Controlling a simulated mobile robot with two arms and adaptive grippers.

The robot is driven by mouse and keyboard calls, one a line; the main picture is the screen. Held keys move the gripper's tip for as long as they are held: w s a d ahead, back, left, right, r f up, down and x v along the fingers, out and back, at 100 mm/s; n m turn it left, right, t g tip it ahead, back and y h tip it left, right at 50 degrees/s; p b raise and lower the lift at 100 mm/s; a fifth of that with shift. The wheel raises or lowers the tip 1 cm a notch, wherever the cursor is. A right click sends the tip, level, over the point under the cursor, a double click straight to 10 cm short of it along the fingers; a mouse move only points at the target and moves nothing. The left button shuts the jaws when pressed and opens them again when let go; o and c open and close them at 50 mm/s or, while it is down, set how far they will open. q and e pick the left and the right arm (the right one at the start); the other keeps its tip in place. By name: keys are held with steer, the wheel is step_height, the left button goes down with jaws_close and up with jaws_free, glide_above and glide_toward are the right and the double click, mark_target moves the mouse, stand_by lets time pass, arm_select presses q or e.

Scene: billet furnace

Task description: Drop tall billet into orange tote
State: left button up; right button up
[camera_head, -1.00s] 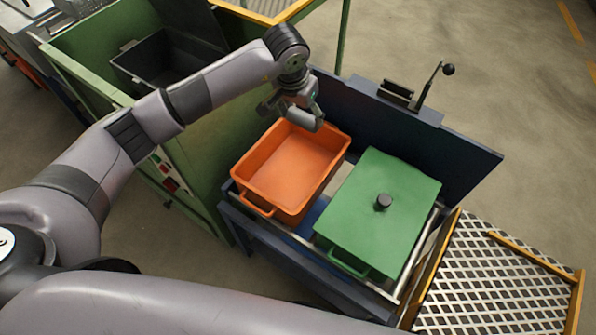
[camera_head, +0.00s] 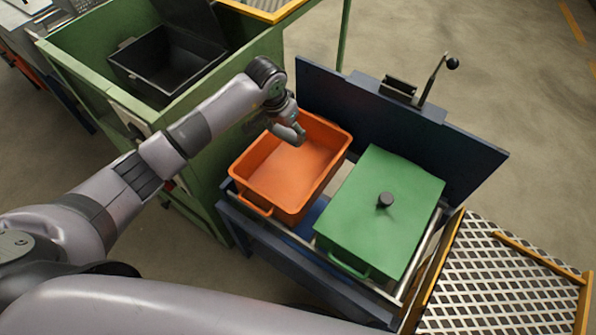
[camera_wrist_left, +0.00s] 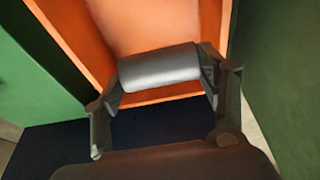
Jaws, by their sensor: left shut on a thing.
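The orange tote (camera_head: 262,207) stands open on the dark blue stand, left of a green lidded box, and looks empty inside. My left gripper (camera_head: 289,130) is over the tote's far part. In the left wrist view the left gripper (camera_wrist_left: 160,78) is shut on a silver-grey cylindrical billet (camera_wrist_left: 159,66), gripped by its two ends and lying crosswise. The orange tote (camera_wrist_left: 130,22) shows behind the billet in that view. In the head view the billet (camera_head: 287,132) shows only as a small grey shape at the fingers. My right gripper is not in view.
A green box with a black knob (camera_head: 400,230) sits right of the tote. A dark blue back panel (camera_head: 450,150) with a lever rises behind both. A green cabinet (camera_head: 215,160) holding a black bin (camera_head: 165,70) stands left. A mesh platform (camera_head: 490,280) is at lower right.

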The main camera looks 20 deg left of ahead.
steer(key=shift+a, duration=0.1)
arm_select(q)
steer(key=o, duration=2)
steer(key=shift+o, duration=0.2)
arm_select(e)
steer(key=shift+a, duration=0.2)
arm_select(q)
steer(key=shift+s+f, duration=0.1)
steer(key=shift+f, duration=0.05)
steer(key=v, duration=1.2)
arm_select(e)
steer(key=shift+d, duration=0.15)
